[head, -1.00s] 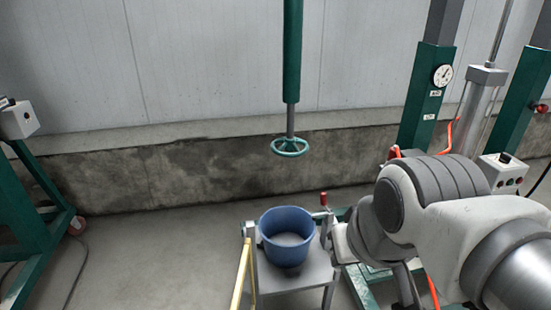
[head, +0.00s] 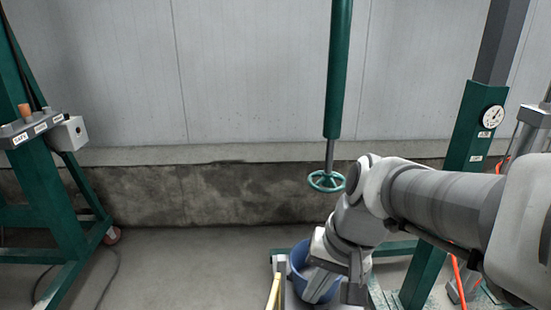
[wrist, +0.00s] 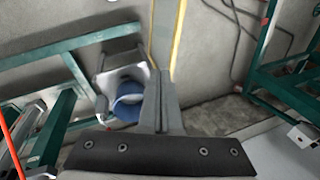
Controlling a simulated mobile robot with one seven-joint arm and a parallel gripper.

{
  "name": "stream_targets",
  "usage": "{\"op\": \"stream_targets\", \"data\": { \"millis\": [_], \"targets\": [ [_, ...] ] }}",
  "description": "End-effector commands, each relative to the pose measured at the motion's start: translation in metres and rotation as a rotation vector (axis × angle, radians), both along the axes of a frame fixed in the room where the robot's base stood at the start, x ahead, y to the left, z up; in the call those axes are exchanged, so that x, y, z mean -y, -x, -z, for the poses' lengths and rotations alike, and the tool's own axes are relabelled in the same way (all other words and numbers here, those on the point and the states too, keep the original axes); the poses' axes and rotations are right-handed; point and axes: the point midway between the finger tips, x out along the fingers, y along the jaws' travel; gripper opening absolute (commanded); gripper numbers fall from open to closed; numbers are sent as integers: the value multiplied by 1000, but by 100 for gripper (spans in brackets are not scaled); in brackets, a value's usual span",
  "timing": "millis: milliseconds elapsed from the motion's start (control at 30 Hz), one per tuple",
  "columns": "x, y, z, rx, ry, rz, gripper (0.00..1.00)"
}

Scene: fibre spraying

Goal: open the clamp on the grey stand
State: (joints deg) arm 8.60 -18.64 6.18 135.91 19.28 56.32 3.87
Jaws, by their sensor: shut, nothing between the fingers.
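The grey stand (head: 277,262) is at the bottom of the head view, mostly hidden behind my arm and cut off by the frame. A blue bucket (head: 299,256) rests on it. In the wrist view the stand's grey top (wrist: 108,78) and the bucket (wrist: 127,108) show left of my fingers. I cannot make out the clamp in either current view. My gripper (wrist: 161,76) is shut and empty, its fingers together beside the bucket in that picture. In the head view my wrist hangs in front of the bucket.
A green handwheel (head: 326,181) hangs on a green column behind my arm. A green frame with a labelled switch panel (head: 40,127) stands at left. A green post with a dial gauge (head: 493,116) is at right. Floor at centre left is clear.

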Motion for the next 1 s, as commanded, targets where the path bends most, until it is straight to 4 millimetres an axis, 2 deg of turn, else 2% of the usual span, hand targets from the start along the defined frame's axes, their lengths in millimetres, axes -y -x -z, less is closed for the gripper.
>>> {"op": "stream_targets", "data": {
  "millis": [500, 1000],
  "targets": [
    [-31, -50, 24, -312, -348, 384, 0],
    [-42, -112, 44, -620, -708, 793, 0]
  ]
}}
